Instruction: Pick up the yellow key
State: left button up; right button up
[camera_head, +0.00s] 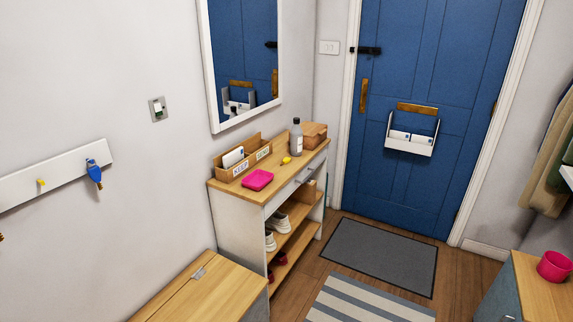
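A small yellow object (286,160), which looks like the yellow key, lies on the wooden top of the shoe cabinet (225,184). It is between the pink tray (258,180) and a grey bottle (296,138), apart from both. Its exact shape is too small to make out. Neither of my grippers shows in the head view.
A wooden letter box (228,173) and a brown box (314,130) stand along the cabinet's back. A wooden-topped bench (205,290) is in front at left. A wall rail (60,172) carries a blue item (94,172). The grey doormat (380,255) is clear.

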aim_at(286, 160)
jog(key=i, duration=0.25)
jog(key=i+l, duration=0.3)
jog(key=i+l+u, duration=0.1)
jog(key=i+l, duration=0.15)
jog(key=l, duration=0.2)
jog(key=i+l, duration=0.3)
jog(key=l, duration=0.15)
jog(key=i+l+u, duration=0.1)
jog(key=i+l, duration=0.15)
jog(key=l, duration=0.15)
jog(key=i+l, duration=0.25)
jog(key=l, duration=0.15)
jog(key=u, duration=0.05)
